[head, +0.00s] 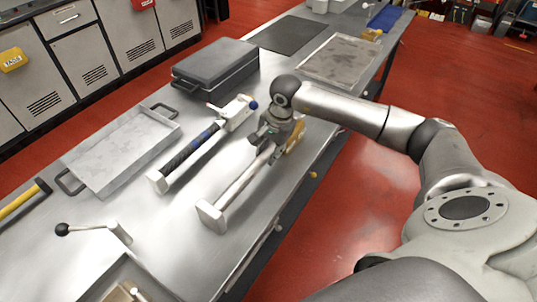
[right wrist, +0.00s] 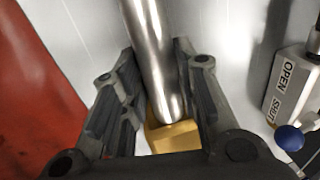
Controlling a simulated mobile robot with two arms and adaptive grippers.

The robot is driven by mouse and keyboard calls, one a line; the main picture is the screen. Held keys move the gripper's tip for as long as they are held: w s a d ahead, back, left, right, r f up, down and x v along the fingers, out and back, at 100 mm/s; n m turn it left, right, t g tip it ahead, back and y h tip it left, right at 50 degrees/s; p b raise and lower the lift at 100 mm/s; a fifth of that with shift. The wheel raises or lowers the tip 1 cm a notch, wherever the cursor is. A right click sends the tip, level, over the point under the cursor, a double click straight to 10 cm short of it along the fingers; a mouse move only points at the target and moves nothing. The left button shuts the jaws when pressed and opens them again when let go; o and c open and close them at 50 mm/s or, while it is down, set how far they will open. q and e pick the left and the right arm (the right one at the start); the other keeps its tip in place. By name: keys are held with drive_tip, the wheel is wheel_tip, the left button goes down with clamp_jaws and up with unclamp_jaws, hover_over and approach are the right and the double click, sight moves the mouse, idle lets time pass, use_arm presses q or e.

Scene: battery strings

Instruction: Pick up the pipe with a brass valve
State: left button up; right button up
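A bare metal pipe (head: 247,180) with a pale square end block lies on the steel bench. Its far end carries a yellow brass-coloured valve (head: 296,135), partly hidden by my right gripper (head: 272,137). In the right wrist view, the pipe (right wrist: 150,60) runs between the fingers of my right gripper (right wrist: 160,85), with the yellow valve body (right wrist: 172,136) near the palm. The fingers stand on either side of the pipe, with a gap showing at the left finger, so the gripper looks open. My left gripper is out of view.
A second pipe (head: 190,154) with a dark sleeve and blue-knobbed valve lies close to the left; its OPEN/SHUT label (right wrist: 288,85) shows in the wrist view. A tray (head: 125,165), a grey case (head: 215,68) and a lever (head: 95,228) also occupy the bench.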

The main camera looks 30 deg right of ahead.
clamp_jaws()
drive_tip(key=shift+w+r, duration=0.15)
drive_tip(key=shift+r, duration=0.1)
